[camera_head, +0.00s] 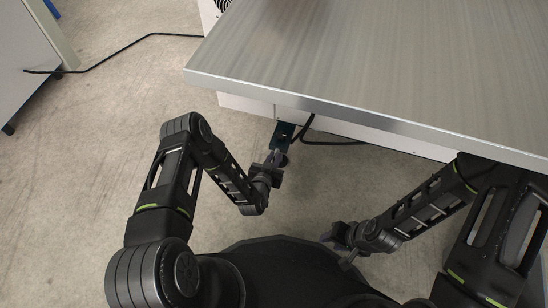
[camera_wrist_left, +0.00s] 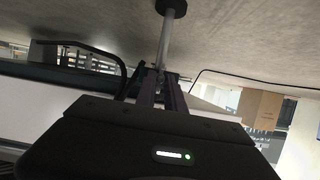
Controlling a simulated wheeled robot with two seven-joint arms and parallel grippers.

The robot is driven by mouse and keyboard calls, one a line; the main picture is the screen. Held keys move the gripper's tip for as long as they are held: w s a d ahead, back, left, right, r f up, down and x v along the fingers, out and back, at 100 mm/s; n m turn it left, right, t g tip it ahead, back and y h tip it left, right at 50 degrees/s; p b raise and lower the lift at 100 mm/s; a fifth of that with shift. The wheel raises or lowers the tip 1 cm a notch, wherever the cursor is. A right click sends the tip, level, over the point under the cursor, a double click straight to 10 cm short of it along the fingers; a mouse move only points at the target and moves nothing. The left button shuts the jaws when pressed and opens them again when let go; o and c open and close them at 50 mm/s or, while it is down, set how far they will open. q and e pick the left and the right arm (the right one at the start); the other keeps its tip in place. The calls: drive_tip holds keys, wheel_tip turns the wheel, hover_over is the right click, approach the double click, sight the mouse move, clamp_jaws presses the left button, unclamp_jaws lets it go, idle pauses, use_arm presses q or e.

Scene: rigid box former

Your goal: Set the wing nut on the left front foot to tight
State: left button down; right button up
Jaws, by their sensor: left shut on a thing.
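The left front foot shows in the left wrist view as a bright metal rod (camera_wrist_left: 166,40) ending in a black round pad (camera_wrist_left: 171,7); the picture is upside down. My left gripper (camera_head: 274,160) is low in front of the machine's left front corner, below a dark teal bracket (camera_head: 283,131). In the left wrist view its fingers (camera_wrist_left: 161,88) are shut at the inner end of the rod. The wing nut is hidden between or behind the fingers. My right gripper (camera_head: 340,237) is away from the foot, near my base; its jaws are too small to read.
A metal-topped table (camera_head: 380,60) overhangs the work area, its front edge close above my left gripper. A black cable (camera_head: 325,142) loops beside the bracket. A white cabinet (camera_head: 30,60) stands at the far left. The floor (camera_head: 90,170) on the left is clear.

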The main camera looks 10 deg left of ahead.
use_arm(q)
drive_tip(key=c, duration=1.6)
unclamp_jaws()
drive_tip(key=shift+w+d, duration=0.2)
drive_tip(key=shift+w, duration=0.05)
drive_tip(key=shift+s, duration=0.1)
drive_tip(key=p+v, duration=0.4)
drive_tip(key=v, duration=0.3)
drive_tip(key=shift+s, duration=0.3)
drive_tip(key=shift+r, duration=0.15)
